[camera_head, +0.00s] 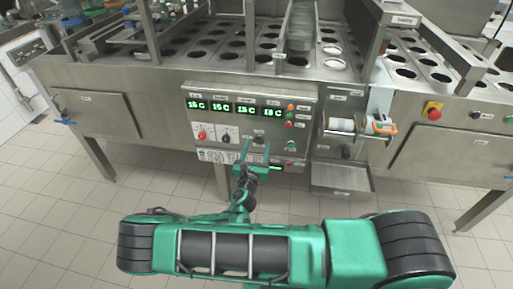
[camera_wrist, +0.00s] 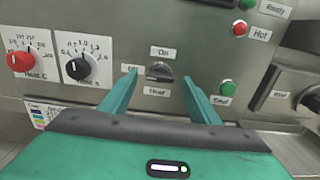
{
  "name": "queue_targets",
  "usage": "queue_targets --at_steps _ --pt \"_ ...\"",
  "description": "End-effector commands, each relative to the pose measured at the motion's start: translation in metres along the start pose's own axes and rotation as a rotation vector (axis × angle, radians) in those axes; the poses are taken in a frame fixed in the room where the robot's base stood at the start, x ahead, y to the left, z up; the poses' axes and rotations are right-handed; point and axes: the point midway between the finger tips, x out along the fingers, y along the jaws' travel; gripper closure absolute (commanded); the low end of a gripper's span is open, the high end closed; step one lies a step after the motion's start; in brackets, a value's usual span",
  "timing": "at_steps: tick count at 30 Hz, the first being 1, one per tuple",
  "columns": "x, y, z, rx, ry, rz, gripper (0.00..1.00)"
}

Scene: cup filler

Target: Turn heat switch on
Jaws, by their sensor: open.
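The heat switch (camera_wrist: 160,76) is a black rotary knob on the steel control panel (camera_head: 241,112), with labels reading On above it, Off to its left and Heat below it. Its handle lies roughly level, with its lighter end toward the Off label. It also shows small in the head view (camera_head: 259,139). My gripper (camera_wrist: 160,82) is open, its two green fingers on either side of the switch and pointing at the panel. I cannot tell whether the fingers touch the knob. In the head view my gripper (camera_head: 255,148) is in front of the lower panel.
A red knob (camera_wrist: 20,61) and a black knob (camera_wrist: 78,68) with dials sit left of the switch. Green temperature displays (camera_head: 234,107) are above. A tray (camera_head: 341,177) juts out at right.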

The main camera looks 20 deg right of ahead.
Motion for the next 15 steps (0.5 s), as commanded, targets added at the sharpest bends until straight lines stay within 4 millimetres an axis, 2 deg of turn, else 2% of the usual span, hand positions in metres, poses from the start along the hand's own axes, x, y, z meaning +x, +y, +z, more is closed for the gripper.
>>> queue_targets --at_steps 4,12,13,15 --pt "0.0082 0.0001 -0.0002 0.001 0.0 0.001 0.44" --pt "0.0095 0.0003 -0.0001 0.001 0.0 0.001 0.44" --pt "0.0094 0.0003 -0.0001 0.001 0.0 0.001 0.46" --pt "0.0094 0.0003 -0.0001 0.001 0.001 0.001 0.63"
